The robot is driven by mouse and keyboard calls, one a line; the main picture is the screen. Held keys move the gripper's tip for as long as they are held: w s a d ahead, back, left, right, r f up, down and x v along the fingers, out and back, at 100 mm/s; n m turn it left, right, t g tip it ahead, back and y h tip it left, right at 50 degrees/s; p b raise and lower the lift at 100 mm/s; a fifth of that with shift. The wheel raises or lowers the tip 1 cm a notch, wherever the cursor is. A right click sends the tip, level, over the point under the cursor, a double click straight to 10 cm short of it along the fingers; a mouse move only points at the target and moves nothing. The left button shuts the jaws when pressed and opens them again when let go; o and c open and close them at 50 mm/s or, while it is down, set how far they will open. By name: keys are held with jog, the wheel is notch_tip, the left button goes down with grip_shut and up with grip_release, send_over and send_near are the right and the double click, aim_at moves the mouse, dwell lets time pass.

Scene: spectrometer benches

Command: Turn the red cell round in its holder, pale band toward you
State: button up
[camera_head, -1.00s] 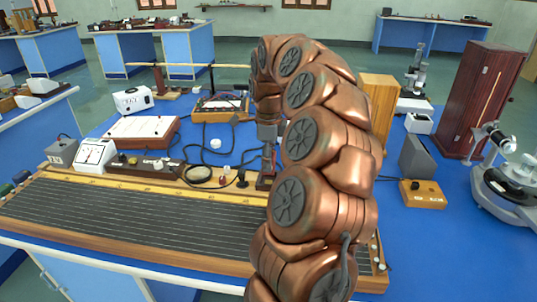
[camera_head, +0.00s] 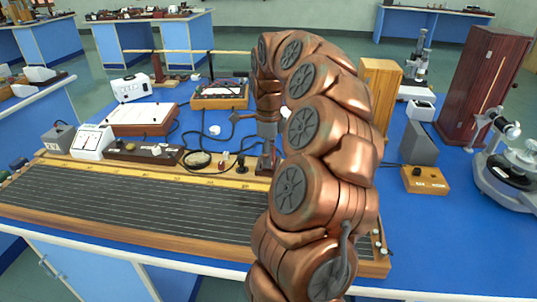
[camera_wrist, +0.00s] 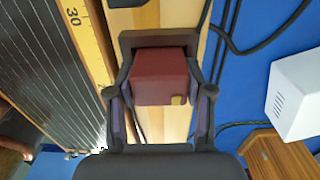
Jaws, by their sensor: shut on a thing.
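The red cell (camera_wrist: 160,78) shows in the wrist view as a dark red block with a small pale yellow patch (camera_wrist: 178,100) near its lower right corner. A dark holder frame (camera_wrist: 126,42) lies around its upper end. My gripper (camera_wrist: 159,92) is shut on the cell, one finger at each side. I cannot tell whether the cell is seated in the holder or a little above it. In the head view my gripper (camera_head: 267,148) points down at the holder at the back edge of the long grooved board, and the cell is too small to make out.
The long grooved board (camera_head: 140,208) with a yellow scale lies in front. A magnifier ring (camera_head: 197,160) and a black knob (camera_head: 241,164) stand left of my gripper. Black cables (camera_wrist: 255,45) run over the blue bench.

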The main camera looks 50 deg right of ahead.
jog(key=o, duration=1.3)
jog(key=shift+o, duration=0.2)
jog(key=shift+r, duration=0.15)
notch_tip(320, 180, up, 12)
dwell(0.5)
